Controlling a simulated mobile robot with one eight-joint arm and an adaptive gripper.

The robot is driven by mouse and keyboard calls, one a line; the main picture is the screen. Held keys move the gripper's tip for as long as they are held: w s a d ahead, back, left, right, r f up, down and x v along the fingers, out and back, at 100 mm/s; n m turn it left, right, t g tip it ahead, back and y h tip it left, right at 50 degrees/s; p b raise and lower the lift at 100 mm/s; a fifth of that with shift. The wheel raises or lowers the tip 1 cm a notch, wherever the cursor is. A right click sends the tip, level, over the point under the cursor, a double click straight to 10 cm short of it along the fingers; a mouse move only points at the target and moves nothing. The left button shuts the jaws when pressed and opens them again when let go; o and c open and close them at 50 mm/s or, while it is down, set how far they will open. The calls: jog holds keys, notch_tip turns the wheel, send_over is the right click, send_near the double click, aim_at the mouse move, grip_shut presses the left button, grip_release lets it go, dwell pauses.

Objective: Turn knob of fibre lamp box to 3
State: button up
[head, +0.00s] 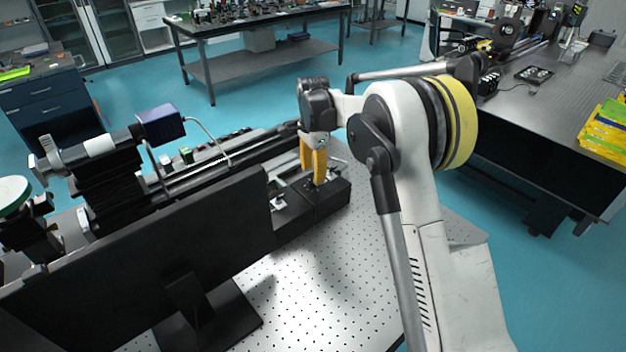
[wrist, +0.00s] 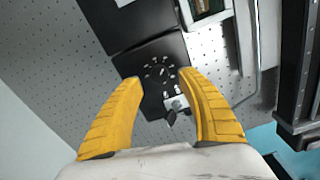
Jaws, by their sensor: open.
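The fibre lamp box (head: 333,197) is a black box on the perforated optical table, in the middle of the head view. In the wrist view its dark face (wrist: 137,64) shows a small dark knob (wrist: 158,72) ringed by pale marks too small to read. Which mark the knob points to cannot be told. My gripper (head: 313,176) points down over the box with its yellow fingers apart. In the wrist view my gripper (wrist: 161,77) is open and empty, with a fingertip on each side of the knob in the picture. Contact with the box cannot be told.
A second black box (head: 287,218) adjoins the lamp box. A black monitor (head: 150,255) stands in front at left, and a rail assembly (head: 205,160) runs behind. Small light fittings (wrist: 178,102) sit beside the knob. The perforated table (head: 325,300) is bare at front right.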

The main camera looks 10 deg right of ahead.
notch_tip(320, 180, up, 9)
jog(key=shift+f, duration=0.15)
